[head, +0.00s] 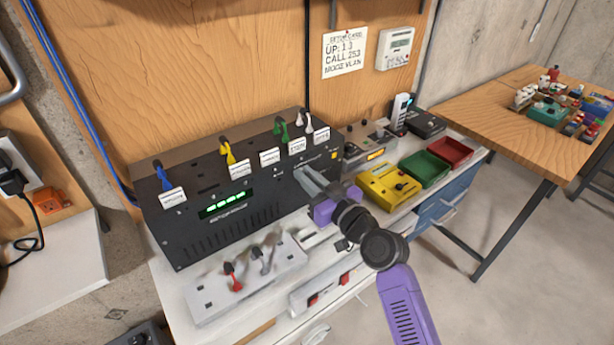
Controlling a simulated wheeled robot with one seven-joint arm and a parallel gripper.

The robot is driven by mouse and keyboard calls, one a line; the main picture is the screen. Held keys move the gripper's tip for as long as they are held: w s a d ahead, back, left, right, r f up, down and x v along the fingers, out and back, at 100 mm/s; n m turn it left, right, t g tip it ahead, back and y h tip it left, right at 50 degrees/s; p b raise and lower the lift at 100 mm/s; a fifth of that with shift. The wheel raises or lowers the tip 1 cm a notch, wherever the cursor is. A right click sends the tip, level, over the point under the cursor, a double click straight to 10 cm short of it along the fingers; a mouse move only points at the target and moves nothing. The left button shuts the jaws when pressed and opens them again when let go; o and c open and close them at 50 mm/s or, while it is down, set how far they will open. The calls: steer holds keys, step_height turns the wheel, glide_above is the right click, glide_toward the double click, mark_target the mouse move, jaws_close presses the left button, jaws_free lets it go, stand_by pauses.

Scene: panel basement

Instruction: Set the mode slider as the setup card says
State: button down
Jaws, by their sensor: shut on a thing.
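The setup card (345,53) hangs on the wooden wall board. It reads roughly "UP: 1 3", "CALL 253", "MODE VLAN". The black panel unit (225,235) stands on the bench with a green lit display (222,206), white labels and coloured plugs along its top. My gripper (303,175) reaches in from the right and is shut at the right part of the unit's front, on the mode slider. The fingers hide the slider's knob, and I cannot read its mode markings or its position.
A white switch strip (247,284) with a red lever lies in front of the unit. To the right stand a yellow box (388,187), a green bin (424,168) and a red bin (450,150). A wooden table (505,125) with small items is at the far right.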

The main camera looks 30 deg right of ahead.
steer(key=d+b, duration=0.2)
steer(key=b, duration=0.1)
steer(key=shift+d, duration=0.4)
steer(key=c, duration=1.4)
jaws_free()
steer(key=shift+c, duration=0.2)
